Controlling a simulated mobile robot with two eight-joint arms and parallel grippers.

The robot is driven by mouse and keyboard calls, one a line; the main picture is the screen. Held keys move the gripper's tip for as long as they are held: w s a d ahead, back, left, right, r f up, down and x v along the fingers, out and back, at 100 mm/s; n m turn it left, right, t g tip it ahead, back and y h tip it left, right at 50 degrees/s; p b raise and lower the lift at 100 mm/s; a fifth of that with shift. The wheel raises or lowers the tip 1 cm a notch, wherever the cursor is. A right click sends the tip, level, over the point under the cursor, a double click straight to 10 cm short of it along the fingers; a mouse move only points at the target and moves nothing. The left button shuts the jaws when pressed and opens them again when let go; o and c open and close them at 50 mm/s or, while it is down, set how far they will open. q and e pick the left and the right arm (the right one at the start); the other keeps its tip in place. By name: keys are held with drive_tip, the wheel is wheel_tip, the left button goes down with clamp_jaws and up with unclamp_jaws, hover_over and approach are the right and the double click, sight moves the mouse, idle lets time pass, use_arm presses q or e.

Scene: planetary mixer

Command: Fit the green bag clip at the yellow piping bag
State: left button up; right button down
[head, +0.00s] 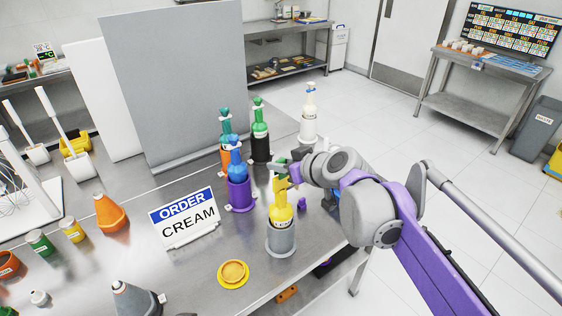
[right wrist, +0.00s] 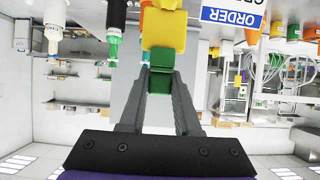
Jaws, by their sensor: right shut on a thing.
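The yellow piping bag (head: 282,214) stands upright in a grey holder (head: 281,241) near the table's right edge. My right gripper (head: 288,172) is at the bag's top, coming in from the right. It is shut on the green bag clip (head: 281,164), which also shows between the fingers in the right wrist view (right wrist: 158,82). There, the clip meets the end of the yellow bag (right wrist: 164,28); I cannot tell whether it is around the bag's neck or only against it. My left gripper is not in view.
A blue bag (head: 236,163) in a purple holder (head: 240,195) stands close behind left, with other bagged bottles beyond. The ORDER CREAM sign (head: 186,217) stands left. A yellow round dish (head: 233,272) lies in front. A small purple piece (head: 302,203) lies right of the bag.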

drive_tip(key=shift+f, duration=0.9)
drive_tip(key=c, duration=0.5)
unclamp_jaws()
drive_tip(key=shift+c, duration=0.2)
drive_tip(key=shift+s+d+r, duration=0.1)
drive_tip(key=v, duration=1)
drive_tip(key=shift+s+d, duration=0.15)
drive_tip(key=shift+s, duration=0.1)
drive_tip(key=shift+r, duration=0.1)
